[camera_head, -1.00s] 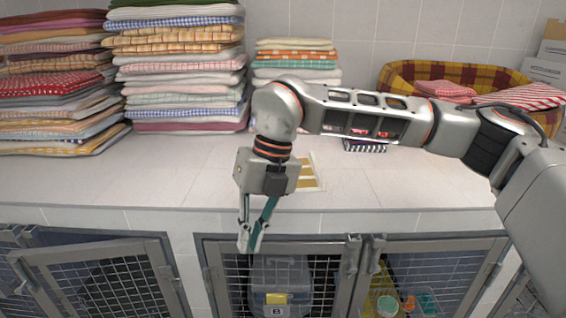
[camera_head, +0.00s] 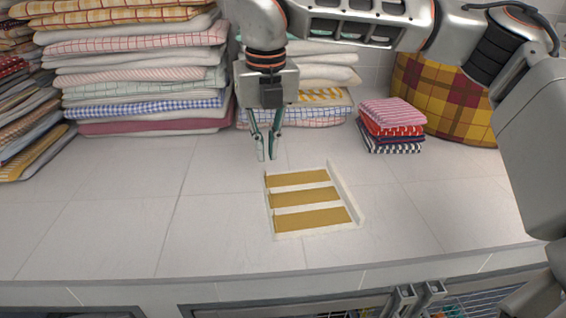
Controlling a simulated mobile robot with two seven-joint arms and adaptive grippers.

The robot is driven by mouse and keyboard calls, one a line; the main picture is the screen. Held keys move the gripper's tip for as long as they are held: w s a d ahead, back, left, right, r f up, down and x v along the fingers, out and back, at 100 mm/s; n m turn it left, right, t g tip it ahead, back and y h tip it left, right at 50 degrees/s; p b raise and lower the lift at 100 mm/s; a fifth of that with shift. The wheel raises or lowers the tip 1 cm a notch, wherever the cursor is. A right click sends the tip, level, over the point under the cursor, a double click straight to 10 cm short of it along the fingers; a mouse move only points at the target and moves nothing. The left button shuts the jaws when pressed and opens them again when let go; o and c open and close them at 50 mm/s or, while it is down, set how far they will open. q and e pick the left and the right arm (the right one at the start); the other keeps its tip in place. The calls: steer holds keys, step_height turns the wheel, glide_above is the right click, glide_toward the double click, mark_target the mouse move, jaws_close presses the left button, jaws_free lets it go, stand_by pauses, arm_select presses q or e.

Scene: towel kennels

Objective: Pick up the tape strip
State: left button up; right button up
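Three flat ochre tape strips (camera_head: 312,220) lie side by side in a shallow white tray on the pale tiled counter, at the centre of the view. The tray's rim (camera_head: 351,201) shows at its right side. My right gripper (camera_head: 267,156) points down just behind and left of the tray's far edge, apart from the strips. Its two fingertips show a narrow gap with nothing between them, so it looks open and empty. My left gripper is not in view.
Tall stacks of folded towels (camera_head: 144,76) stand at the back left. A small stack of folded cloths (camera_head: 391,126) and a plaid basket (camera_head: 440,103) stand at the back right. Wire kennel doors lie below the counter's front edge (camera_head: 110,287). The counter around the tray is clear.

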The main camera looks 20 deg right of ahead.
mark_target(267, 178)
steer(key=shift+w+f, duration=0.15)
steer(key=shift+f, duration=0.1)
step_height(267, 178, down, 2)
steer(key=shift+f, duration=0.2)
steer(key=f, duration=0.4)
steer(key=shift+w+d+f, duration=0.1)
steer(key=shift+w+d, duration=0.1)
steer(key=shift+w, duration=0.2)
steer(key=shift+f, duration=0.3)
jaws_close()
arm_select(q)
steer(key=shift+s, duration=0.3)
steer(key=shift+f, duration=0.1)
arm_select(e)
steer(key=shift+w+r, duration=0.1)
steer(key=shift+r, duration=0.05)
